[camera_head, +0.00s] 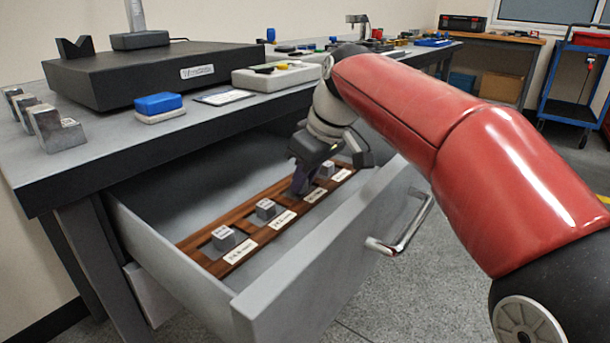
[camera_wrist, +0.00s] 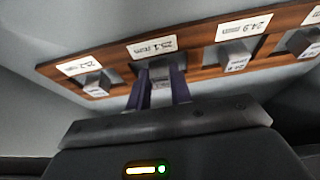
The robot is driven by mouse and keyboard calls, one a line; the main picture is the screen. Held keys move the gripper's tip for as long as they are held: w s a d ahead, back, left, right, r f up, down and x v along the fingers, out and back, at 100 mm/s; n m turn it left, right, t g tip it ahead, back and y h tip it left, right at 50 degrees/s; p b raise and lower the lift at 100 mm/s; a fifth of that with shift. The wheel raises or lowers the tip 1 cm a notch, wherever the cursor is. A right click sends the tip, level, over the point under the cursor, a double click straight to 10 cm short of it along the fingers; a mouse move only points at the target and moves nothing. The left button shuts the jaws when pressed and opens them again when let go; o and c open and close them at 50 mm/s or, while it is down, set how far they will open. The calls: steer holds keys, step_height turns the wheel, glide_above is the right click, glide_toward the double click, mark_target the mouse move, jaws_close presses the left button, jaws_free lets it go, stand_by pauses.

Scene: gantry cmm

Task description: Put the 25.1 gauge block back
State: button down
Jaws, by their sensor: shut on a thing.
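The wooden gauge block rack (camera_head: 190,243) lies inside the open drawer, with a white label at each slot. In the wrist view, the rack (camera_wrist: 204,66) shows labels that read 25.2, 25.1 and 24.9 from left to right. My gripper (camera_head: 300,184) points down at the rack. Its two purple fingers (camera_wrist: 160,88) are shut on a dark grey block, the 25.1 gauge block (camera_wrist: 160,70), at the slot by the 25.1 label (camera_wrist: 152,47). The fingers hide much of the block. I cannot tell whether it rests on the slot floor.
Grey blocks sit in neighbouring slots on both sides, one (camera_head: 265,210) to the left and one (camera_head: 327,169) to the right. The drawer front (camera_head: 300,290) with its handle (camera_head: 403,232) stands close to my arm. The tabletop edge (camera_head: 110,166) overhangs the drawer's back.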

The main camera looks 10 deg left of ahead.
mark_target(305, 195)
steer(key=shift+f, duration=0.2)
steer(key=c, duration=1)
jaws_free()
steer(key=shift+r+p, duration=0.4)
steer(key=shift+r, duration=0.1)
steer(key=shift+o, duration=0.9)
steer(key=shift+r+p, duration=0.65)
steer(key=shift+r, duration=0.05)
step_height(305, 195, up, 5)
steer(key=p, duration=0.5)
steer(key=shift+f, duration=0.15)
steer(key=shift+f, duration=0.1)
